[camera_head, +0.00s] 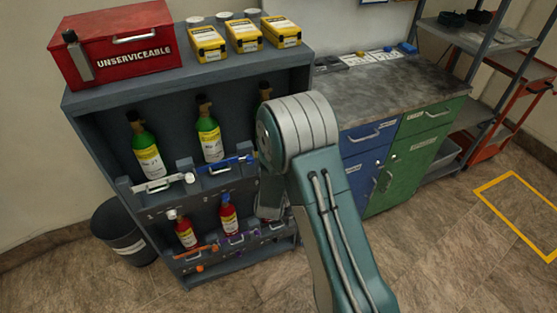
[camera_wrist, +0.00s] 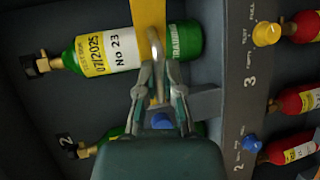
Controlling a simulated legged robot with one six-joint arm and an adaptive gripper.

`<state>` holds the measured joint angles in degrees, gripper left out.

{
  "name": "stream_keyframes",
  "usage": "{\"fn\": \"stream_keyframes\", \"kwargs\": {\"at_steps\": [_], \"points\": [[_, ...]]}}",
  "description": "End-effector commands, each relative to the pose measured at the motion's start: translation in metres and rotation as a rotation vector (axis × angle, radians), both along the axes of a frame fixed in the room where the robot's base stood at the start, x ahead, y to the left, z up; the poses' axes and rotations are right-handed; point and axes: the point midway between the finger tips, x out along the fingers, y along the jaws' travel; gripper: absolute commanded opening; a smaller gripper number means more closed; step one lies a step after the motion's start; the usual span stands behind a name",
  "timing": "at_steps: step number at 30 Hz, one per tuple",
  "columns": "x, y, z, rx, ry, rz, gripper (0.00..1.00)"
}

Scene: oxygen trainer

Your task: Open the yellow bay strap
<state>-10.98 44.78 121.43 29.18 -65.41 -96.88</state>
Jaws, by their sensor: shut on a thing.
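The yellow bay strap (camera_wrist: 149,18) runs across a green bottle in the wrist view, with a metal loop handle (camera_wrist: 156,42) at its near end. My gripper (camera_wrist: 158,80) is shut on this handle, in front of the bottle. The green bottle (camera_wrist: 106,54) has a white and yellow label reading "No 23" and lies behind the strap. In the head view, my arm covers the third bay, so the yellow strap and gripper are hidden there; only the top of that bay's bottle (camera_head: 265,90) shows.
The rack (camera_head: 190,93) carries a red UNSERVICEABLE box (camera_head: 115,42) and yellow cases on top. Blue (camera_head: 238,162) and white (camera_head: 160,184) straps cross the neighbouring bays. A yellow knob (camera_wrist: 267,34) sits on the panel beside the strap. A workbench (camera_head: 385,92) stands to the right; floor in front is clear.

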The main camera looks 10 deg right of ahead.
Motion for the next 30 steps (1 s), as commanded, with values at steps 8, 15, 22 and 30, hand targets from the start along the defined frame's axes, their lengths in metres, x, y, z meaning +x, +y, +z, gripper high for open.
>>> {"fn": "stream_keyframes", "kwargs": {"at_steps": [8,15,22,30], "points": [[-0.014,0.019,-0.004,0.000,0.010,-0.220,0.00],[-0.024,0.033,-0.005,-0.003,0.009,-0.426,0.00],[-0.030,0.048,-0.006,-0.003,0.008,-0.629,0.00],[-0.033,0.065,-0.006,-0.003,0.006,-0.844,0.00]]}}
